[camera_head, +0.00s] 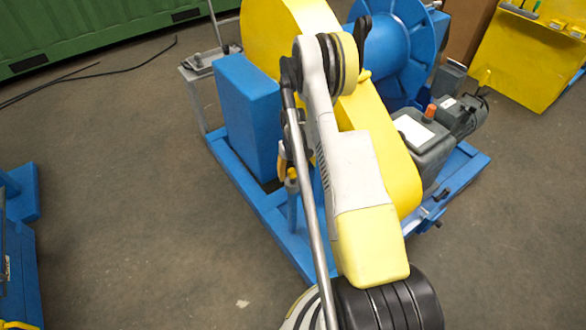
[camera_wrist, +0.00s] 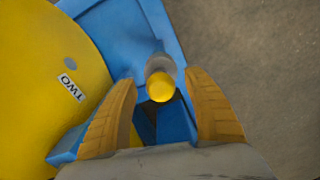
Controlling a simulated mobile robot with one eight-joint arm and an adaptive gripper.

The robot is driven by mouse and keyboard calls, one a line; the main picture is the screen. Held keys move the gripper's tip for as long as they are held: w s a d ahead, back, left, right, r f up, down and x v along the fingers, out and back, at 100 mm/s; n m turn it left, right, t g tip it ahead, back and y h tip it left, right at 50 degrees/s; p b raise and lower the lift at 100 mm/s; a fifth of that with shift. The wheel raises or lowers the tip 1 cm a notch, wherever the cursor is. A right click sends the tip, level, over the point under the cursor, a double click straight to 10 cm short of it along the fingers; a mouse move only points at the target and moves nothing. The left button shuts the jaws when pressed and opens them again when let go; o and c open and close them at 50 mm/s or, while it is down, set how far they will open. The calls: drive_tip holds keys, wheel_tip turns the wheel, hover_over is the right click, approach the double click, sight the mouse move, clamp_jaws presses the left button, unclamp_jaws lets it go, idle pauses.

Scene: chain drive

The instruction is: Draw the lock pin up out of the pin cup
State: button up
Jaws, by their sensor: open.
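The lock pin shows its round yellow head (camera_wrist: 160,86) between my fingers in the wrist view, with a grey part (camera_wrist: 159,64) just beyond it. My gripper (camera_wrist: 162,77) is open, one orange finger on each side of the head, with a gap on both sides. My arm hides most of my gripper there. How deep the pin sits in the cup cannot be seen.
The blue machine frame (camera_head: 248,202) carries a blue box (camera_head: 247,103) left of the post and a yellow guard (camera_head: 391,150) to its right, partly behind my arm. In the wrist view a yellow cover (camera_wrist: 40,90) marked "TWO" lies close on the left. Bare floor (camera_head: 130,200) lies at left.

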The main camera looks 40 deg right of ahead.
drive_tip(key=shift+f, duration=0.45)
drive_tip(key=shift+c, duration=0.3)
clamp_jaws()
drive_tip(key=shift+r, duration=0.15)
drive_tip(key=shift+r+p, duration=2.3)
drive_tip(key=shift+r, duration=2.65)
